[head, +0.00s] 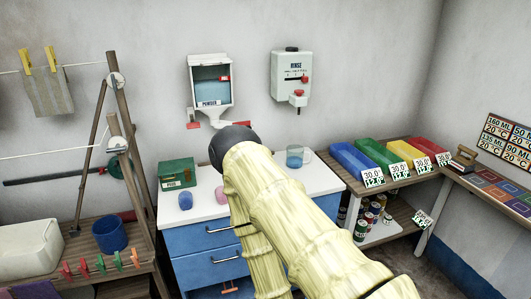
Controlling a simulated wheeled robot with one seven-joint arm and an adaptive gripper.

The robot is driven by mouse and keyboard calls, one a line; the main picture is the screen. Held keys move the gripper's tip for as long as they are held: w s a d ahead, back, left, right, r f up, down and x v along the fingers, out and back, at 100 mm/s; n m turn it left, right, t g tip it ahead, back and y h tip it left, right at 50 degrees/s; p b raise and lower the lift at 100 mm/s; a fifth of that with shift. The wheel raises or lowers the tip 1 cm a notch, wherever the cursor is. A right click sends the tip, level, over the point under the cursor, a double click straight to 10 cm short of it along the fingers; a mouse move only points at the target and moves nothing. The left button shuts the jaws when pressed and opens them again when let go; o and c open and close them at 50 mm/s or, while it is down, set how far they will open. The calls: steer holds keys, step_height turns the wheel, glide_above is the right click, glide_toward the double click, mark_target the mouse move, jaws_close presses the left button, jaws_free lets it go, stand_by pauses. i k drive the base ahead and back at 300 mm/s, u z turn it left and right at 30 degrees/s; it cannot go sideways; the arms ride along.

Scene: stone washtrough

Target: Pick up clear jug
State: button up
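The clear jug (295,157) stands upright on the white top of the blue drawer cabinet (318,184), near its back right. It looks see-through with a bluish tint, and a handle shows on its right side. My pale yellow arm crosses the middle of the view, just left of and in front of the jug, and hides part of the cabinet top. My gripper is not in view.
A green box (177,173) and two small rounded things, bluish (185,201) and pink (221,195), stand on the cabinet top. A powder dispenser (211,85) and a rinse dispenser (291,77) hang above. Coloured trays (353,158) stand on the right shelf.

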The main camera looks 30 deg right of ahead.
mark_target(294, 154)
steer(key=z, duration=0.3)
steer(key=i, duration=0.9)
steer(key=z, duration=0.65)
